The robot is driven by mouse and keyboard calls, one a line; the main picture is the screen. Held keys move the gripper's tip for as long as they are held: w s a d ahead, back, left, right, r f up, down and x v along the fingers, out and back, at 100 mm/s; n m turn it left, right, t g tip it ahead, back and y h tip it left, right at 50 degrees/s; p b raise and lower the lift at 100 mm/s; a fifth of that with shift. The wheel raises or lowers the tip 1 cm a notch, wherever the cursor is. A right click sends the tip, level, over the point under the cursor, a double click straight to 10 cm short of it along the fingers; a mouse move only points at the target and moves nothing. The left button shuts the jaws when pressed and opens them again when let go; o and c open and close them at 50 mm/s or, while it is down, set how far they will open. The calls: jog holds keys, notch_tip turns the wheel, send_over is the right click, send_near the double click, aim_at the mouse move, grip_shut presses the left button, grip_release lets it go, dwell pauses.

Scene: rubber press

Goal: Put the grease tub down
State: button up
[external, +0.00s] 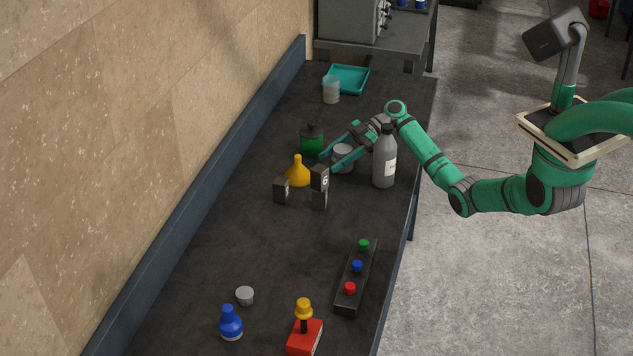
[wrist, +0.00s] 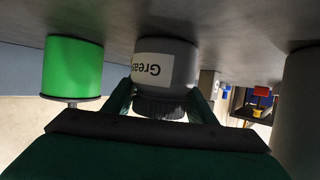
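The grease tub (external: 343,155) is a grey tub with a dark ribbed lid and a white label. It is in the middle of the wrist view (wrist: 165,75), which is upside down. My gripper (external: 338,157) has one finger on each side of the tub, and both fingers appear to touch it. The tub's base is at or very close to the dark bench top (external: 270,230); I cannot tell whether it touches.
A green can (external: 312,142) and yellow funnel (external: 298,174) stand left of the tub, dark numbered blocks (external: 319,180) in front. A grey bottle (external: 384,160) is close on the right. A pale cup (external: 331,92) and teal tray (external: 349,78) are behind. The mid-front bench is clear.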

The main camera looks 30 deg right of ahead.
jog(key=o, duration=0.3)
jog(key=shift+o, duration=0.2)
jog(key=shift+d, duration=0.15)
jog(key=v, duration=0.9)
jog(key=shift+d+r, duration=0.15)
jog(key=shift+d, duration=0.2)
jog(key=shift+d+r, duration=0.3)
jog(key=shift+d, duration=0.3)
jog(key=shift+d+r, duration=0.15)
jog(key=shift+d, duration=0.25)
